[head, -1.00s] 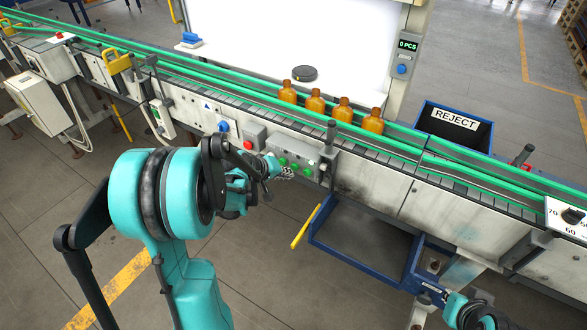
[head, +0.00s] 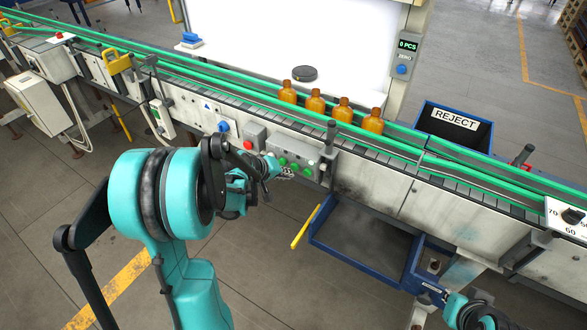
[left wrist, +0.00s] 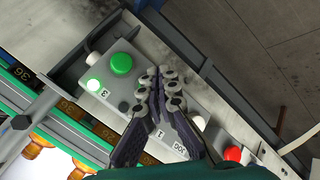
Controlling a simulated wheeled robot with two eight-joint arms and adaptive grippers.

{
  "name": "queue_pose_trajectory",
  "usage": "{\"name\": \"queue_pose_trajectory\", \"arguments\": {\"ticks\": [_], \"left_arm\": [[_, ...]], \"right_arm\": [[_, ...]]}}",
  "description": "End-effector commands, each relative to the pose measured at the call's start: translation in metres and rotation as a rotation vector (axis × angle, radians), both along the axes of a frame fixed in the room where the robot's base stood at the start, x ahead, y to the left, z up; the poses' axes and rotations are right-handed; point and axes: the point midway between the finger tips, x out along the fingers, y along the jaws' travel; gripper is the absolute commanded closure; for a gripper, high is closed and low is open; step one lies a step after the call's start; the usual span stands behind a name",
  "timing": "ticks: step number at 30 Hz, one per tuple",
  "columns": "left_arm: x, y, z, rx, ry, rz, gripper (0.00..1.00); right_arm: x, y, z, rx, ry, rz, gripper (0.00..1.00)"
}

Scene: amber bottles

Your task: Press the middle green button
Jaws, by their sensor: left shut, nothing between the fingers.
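A grey button box (head: 318,160) with a row of green buttons is fixed to the near side of the conveyor. The middle green button (head: 295,167) shows in the head view just beyond my left fingertips. My left gripper (head: 287,173) is shut and empty, right at the box front. In the left wrist view the shut fingers (left wrist: 161,74) cover the middle of the box, so the middle button is hidden there. I cannot tell whether the fingers touch a button.
A red button (head: 248,145) and a blue button (head: 223,126) sit left of the box. A dark post (head: 331,136) rises at its right. Several amber bottles (head: 343,114) stand on the conveyor behind. My right gripper (head: 442,294) is low at the blue tray's right (head: 408,270).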

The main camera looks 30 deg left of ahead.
Motion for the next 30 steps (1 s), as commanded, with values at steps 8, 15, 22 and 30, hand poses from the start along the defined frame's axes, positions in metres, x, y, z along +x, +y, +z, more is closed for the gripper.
{"name": "queue_pose_trajectory", "arguments": {"ticks": [8,15,22,30], "left_arm": [[0.003,0.0,0.0,0.0,0.0,0.0,1.0],[0.009,-0.001,0.0,-0.001,0.0,0.001,1.0],[0.009,-0.001,0.0,0.0,0.0,0.0,1.0],[0.011,-0.001,0.0,0.0,0.0,0.0,1.0]], "right_arm": [[0.0,0.0,-0.001,0.0,0.0,0.0,1.0],[0.0,0.0,-0.002,0.0,0.0,0.0,1.0],[0.0,0.0,-0.002,0.0,0.0,0.0,1.0],[0.0,0.0,-0.002,0.0,0.0,0.0,1.0]]}}
